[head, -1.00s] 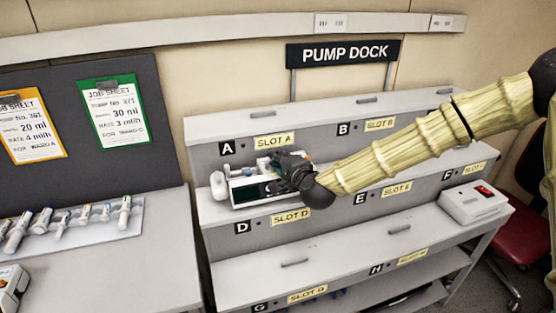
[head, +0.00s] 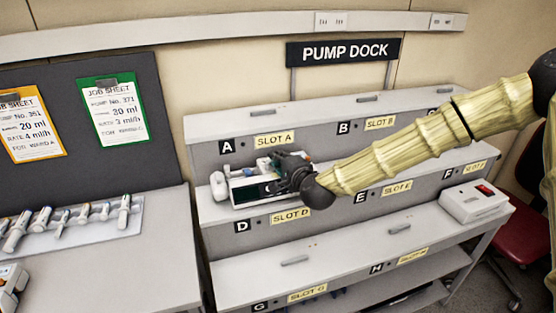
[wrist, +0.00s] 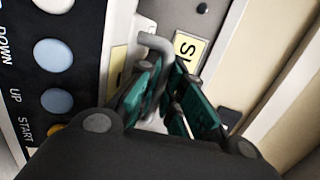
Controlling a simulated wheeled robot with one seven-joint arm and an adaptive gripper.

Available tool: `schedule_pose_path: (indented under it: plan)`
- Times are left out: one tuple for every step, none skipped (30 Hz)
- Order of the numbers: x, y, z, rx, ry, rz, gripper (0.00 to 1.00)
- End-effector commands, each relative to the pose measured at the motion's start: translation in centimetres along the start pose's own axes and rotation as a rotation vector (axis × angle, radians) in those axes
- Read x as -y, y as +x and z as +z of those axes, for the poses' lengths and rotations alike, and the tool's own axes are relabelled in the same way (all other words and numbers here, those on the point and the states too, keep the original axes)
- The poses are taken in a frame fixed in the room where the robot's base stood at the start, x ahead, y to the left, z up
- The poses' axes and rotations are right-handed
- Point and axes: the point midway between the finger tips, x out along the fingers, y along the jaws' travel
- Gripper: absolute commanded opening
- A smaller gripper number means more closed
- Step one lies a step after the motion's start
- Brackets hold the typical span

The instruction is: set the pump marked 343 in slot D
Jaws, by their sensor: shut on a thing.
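A pump (head: 249,192) with a white body and a dark screen is at the left end of the dock's middle tier, just above the slot D label (head: 290,217). It appears to rest on the shelf. Its number cannot be read. My gripper (head: 284,164) is at the pump's right side. In the wrist view, my gripper (wrist: 168,88) has its teal fingers shut on a grey bent bar (wrist: 156,42), seemingly the pump's handle. The pump's face (wrist: 55,75) with the DOWN, UP and START buttons lies beside it on the left.
Another white pump (head: 474,203) with a red display sits at slot F on the right. A side table on the left holds a tray (head: 130,228) of several syringes.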

Motion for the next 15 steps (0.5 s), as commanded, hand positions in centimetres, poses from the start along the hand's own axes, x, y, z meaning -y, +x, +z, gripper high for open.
schedule_pose_path:
  plan:
    - [0.19,0.04,0.0,0.0,0.0,-0.004,0.0]
    - [0.17,0.04,0.0,0.0,0.0,-0.004,0.0]
    - [0.14,0.05,0.01,0.0,0.0,-0.004,0.0]
    - [0.12,0.05,0.0,0.0,0.0,-0.004,0.0]
    - [0.09,0.06,0.0,0.0,0.0,-0.004,0.0]
    - [0.06,0.06,0.0,0.0,0.0,-0.004,0.0]
    - [0.04,0.07,0.0,0.0,0.0,-0.004,0.0]
    - [0.02,0.07,0.0,0.0,0.0,-0.004,0.0]
    - [-0.01,0.08,0.0,0.0,0.0,-0.004,0.0]
    - [-0.03,0.08,0.0,0.0,0.0,-0.004,0.0]
    - [-0.06,0.09,0.0,0.0,0.0,-0.004,0.0]
    - [-0.09,0.09,0.0,0.0,0.0,-0.004,0.0]
    - [-0.11,0.1,0.0,0.0,0.0,-0.004,0.0]
    - [-0.13,0.1,0.0,0.0,0.0,-0.004,0.0]
    - [-0.16,0.11,0.0,0.0,0.0,-0.004,0.0]
